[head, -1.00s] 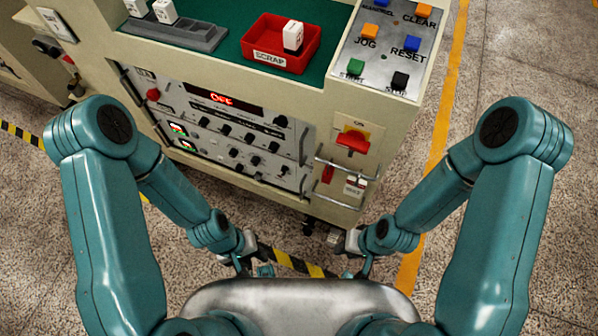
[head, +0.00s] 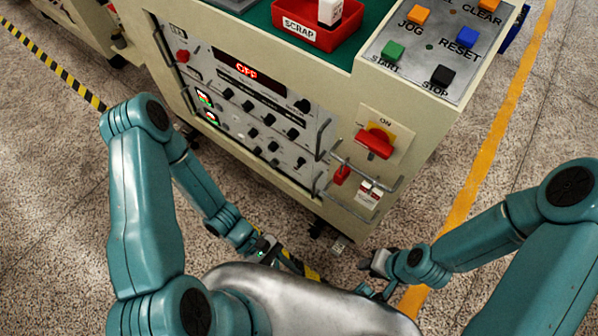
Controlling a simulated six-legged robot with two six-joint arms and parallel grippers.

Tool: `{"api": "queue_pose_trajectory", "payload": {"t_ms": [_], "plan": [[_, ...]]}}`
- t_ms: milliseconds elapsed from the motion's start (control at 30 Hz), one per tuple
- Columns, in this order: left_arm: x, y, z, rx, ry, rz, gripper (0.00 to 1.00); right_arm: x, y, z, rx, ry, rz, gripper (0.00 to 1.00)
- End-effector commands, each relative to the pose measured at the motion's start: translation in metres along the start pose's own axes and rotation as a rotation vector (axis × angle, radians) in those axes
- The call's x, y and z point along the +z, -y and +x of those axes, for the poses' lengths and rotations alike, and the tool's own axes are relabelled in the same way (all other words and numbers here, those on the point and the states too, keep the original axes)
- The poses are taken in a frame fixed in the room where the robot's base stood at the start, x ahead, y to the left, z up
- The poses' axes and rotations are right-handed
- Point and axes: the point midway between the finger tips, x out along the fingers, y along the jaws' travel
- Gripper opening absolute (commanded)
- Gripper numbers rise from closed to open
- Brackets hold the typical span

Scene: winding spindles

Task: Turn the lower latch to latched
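The cabinet (head: 410,160) shows its front panel and right end in the head view. A small red lever (head: 341,174) hangs below and left of a red rotary handle (head: 374,145) on a yellow plate marked ON. I cannot tell for sure which part is the lower latch, or how it is set. My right gripper (head: 376,284) is low in front of the cabinet, apart from the levers. My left gripper (head: 266,250) is low and further left, also apart from the cabinet. Both are small and partly hidden by my own arms, so their fingers do not show clearly.
Metal bar handles (head: 372,176) stick out near the red lever. A red and white tag (head: 369,192) hangs beside them. A red SCRAP tray (head: 335,38) and a button panel (head: 435,48) are on top. The speckled floor on the right is free.

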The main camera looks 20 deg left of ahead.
Motion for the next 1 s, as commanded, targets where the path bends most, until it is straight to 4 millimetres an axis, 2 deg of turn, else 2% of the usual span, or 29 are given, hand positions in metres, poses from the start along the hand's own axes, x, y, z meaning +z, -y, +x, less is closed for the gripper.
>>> {"api": "queue_pose_trajectory", "payload": {"t_ms": [33,100,167,233,267,300,400,500,533,633,767,1000], "plan": [[-0.011,-0.007,0.008,0.068,0.054,-0.052,0.38,0.0,-0.006,0.016,0.0,0.0,0.0,0.29],[-0.018,-0.025,0.011,0.189,0.137,-0.127,0.38,-0.001,-0.01,0.029,0.0,0.0,0.0,0.29],[-0.029,-0.044,0.01,0.321,0.209,-0.193,0.38,-0.001,-0.015,0.041,0.0,0.0,0.0,0.29],[-0.052,-0.071,0.002,0.52,0.29,-0.272,0.38,-0.001,-0.021,0.059,0.0,0.0,0.0,0.29],[-0.066,-0.083,-0.004,0.62,0.321,-0.307,0.38,-0.001,-0.024,0.067,0.0,0.0,0.0,0.29],[-0.088,-0.098,-0.016,0.769,0.352,-0.349,0.38,-0.002,-0.028,0.078,0.0,0.0,0.0,0.29],[-0.146,-0.12,-0.056,1.131,0.374,-0.422,0.38,-0.002,-0.036,0.1,0.0,0.0,0.0,0.29],[-0.188,-0.121,-0.091,1.39,0.343,-0.455,0.38,-0.002,-0.04,0.111,0.0,0.0,0.0,0.29],[-0.197,-0.119,-0.098,1.443,0.332,-0.459,0.38,-0.002,-0.041,0.113,0.0,0.0,0.0,0.29],[-0.211,-0.117,-0.114,1.544,0.305,-0.465,0.38,-0.002,-0.041,0.115,0.0,0.0,0.0,0.29],[-0.213,-0.129,-0.116,1.561,0.298,-0.462,0.38,-0.002,-0.042,0.115,0.0,0.0,0.0,0.29],[-0.218,-0.183,-0.115,1.556,0.301,-0.457,0.38,-0.003,-0.045,0.125,0.0,0.0,0.0,0.29]]}}
